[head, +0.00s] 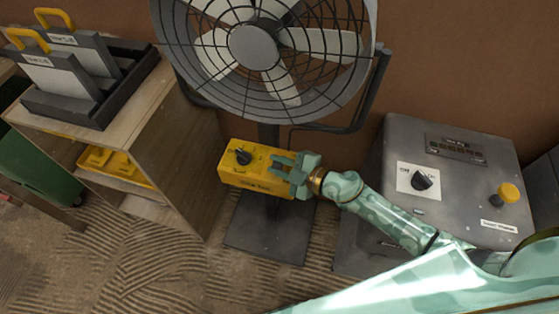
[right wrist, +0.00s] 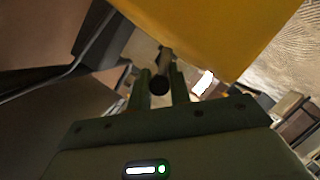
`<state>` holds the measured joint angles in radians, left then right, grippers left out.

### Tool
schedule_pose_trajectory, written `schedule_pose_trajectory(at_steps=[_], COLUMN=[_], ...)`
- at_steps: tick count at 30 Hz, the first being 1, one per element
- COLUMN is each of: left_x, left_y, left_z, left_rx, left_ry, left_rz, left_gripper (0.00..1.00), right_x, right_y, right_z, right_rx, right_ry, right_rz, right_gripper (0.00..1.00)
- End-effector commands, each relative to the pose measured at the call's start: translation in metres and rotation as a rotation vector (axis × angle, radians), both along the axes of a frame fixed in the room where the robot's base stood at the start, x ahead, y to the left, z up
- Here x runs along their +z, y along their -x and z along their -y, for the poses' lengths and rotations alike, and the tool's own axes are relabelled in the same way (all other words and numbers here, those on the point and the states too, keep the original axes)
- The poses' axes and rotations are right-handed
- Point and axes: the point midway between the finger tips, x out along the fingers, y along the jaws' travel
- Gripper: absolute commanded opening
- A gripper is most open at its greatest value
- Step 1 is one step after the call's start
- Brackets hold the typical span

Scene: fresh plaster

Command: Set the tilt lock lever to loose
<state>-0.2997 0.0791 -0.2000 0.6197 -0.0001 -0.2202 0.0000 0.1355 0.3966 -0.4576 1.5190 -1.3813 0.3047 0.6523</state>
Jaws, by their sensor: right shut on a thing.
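The fan (head: 255,47) stands against the brown wall, with a yellow box (head: 235,178) on its post. My right gripper (head: 284,172) is at the right side of this box in the head view. In the right wrist view the yellow box (right wrist: 225,30) fills the top, and a short dark lever (right wrist: 160,82) with a rounded end sits between my two fingers. The right gripper is shut on this lever. In the head view the gripper hides the lever, so its setting cannot be read. My left gripper is not in view.
A dark knob (head: 243,157) sits on top of the yellow box. A grey cabinet (head: 470,165) with a dial (head: 423,180) and a yellow button (head: 509,193) stands at the right. A wooden shelf (head: 170,125) with a dark rack (head: 75,108) stands at the left.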

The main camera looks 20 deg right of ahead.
Motion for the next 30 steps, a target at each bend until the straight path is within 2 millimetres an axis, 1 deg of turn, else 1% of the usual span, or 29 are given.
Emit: schedule_pose_trajectory(at_steps=[9,21,22,24,30], left_x=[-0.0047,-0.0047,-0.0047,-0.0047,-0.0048], left_y=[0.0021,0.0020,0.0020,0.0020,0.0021], left_z=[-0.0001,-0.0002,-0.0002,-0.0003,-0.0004], left_rx=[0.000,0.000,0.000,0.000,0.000], left_ry=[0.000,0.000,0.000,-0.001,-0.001], left_rz=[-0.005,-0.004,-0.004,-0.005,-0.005], left_gripper=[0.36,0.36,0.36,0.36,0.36], right_x=[-0.0011,-0.0010,-0.0010,-0.0010,-0.0018], right_y=[0.0008,0.0013,0.0013,0.0014,0.0026], right_z=[0.0010,0.0006,0.0006,0.0003,-0.0009], right_rx=[-0.005,-0.004,-0.004,-0.003,-0.001], right_ry=[0.050,0.053,0.053,0.053,0.050], right_rz=[0.069,0.074,0.074,0.074,0.070], right_gripper=[0.00,0.00,0.23,0.41,0.41])
